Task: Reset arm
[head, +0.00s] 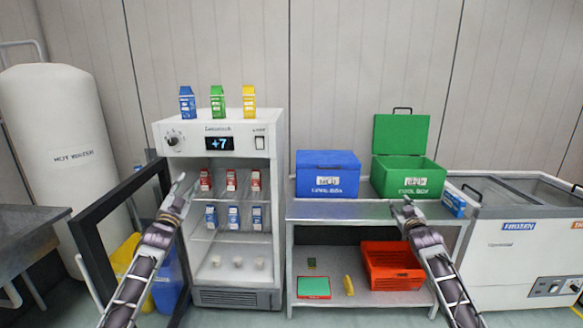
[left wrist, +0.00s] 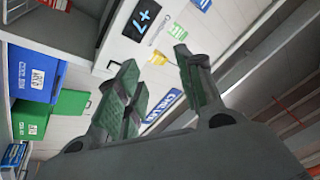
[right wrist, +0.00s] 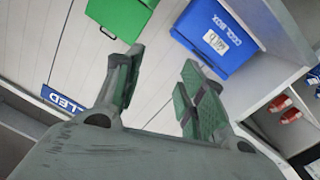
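My left gripper (head: 181,188) is raised in front of the left side of the open fridge (head: 277,200). In the left wrist view its two green-padded fingers (left wrist: 160,85) stand apart with nothing between them. My right gripper (head: 405,207) is raised in front of the steel table (head: 340,210), below the open green cool box (head: 412,178). In the right wrist view its fingers (right wrist: 158,85) are also apart and empty. Neither gripper appears to touch anything.
The fridge door (head: 90,240) hangs open at left, near my left arm. Red and blue cartons stand on fridge shelves; three cartons stand on top. A closed blue cool box (head: 327,176) and orange tote (head: 372,268) are at the table. A freezer (head: 510,245) is at right.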

